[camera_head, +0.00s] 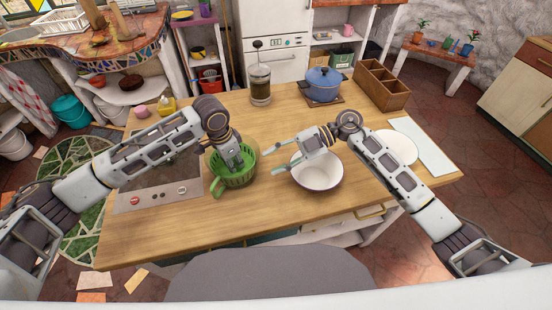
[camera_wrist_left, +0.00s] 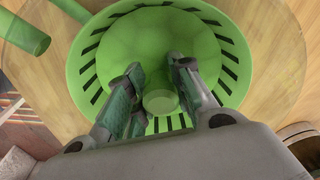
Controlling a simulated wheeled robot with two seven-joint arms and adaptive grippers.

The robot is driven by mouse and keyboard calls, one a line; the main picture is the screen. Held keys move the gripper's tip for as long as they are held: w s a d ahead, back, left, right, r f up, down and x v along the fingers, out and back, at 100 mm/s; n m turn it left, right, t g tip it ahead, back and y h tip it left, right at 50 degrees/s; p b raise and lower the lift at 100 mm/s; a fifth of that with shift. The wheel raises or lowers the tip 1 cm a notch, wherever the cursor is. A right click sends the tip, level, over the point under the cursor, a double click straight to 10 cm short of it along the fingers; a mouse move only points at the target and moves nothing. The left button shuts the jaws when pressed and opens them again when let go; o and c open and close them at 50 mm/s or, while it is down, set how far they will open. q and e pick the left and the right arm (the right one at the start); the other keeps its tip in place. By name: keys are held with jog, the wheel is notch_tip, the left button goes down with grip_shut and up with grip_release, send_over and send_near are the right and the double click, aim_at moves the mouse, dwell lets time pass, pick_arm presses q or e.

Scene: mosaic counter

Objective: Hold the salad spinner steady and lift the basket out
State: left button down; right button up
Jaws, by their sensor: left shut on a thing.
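The green slotted basket (camera_head: 238,181) of the salad spinner sits within a clear, round outer bowl (camera_wrist_left: 283,65) on the wooden counter. A green handle (camera_head: 216,188) sticks out at the spinner's front left; it also shows in the left wrist view (camera_wrist_left: 25,33). My left gripper (camera_head: 236,161) reaches down into the basket from above. In the left wrist view its fingers (camera_wrist_left: 157,97) are shut on the basket's central knob (camera_wrist_left: 160,102). My right gripper (camera_head: 284,160) is open and empty, fingers apart, above the white bowl and right of the spinner, not touching the spinner.
A white bowl (camera_head: 317,178) stands under my right gripper. A hob (camera_head: 150,188) lies left of the spinner. A French press (camera_head: 260,86), blue pot (camera_head: 322,84), wooden box (camera_head: 381,86) and white plate (camera_head: 398,149) stand farther off. The counter's front is clear.

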aim_at(237, 178)
jog(key=shift+a, duration=0.15)
jog(key=shift+x, duration=5.85)
jog(key=shift+f, duration=0.15)
jog(key=shift+c, duration=0.2)
jog(key=shift+s, duration=0.1)
grip_shut()
jog(key=shift+o, duration=1.7)
grip_release()
jog(key=c, duration=0.7)
jog(key=shift+c, duration=0.5)
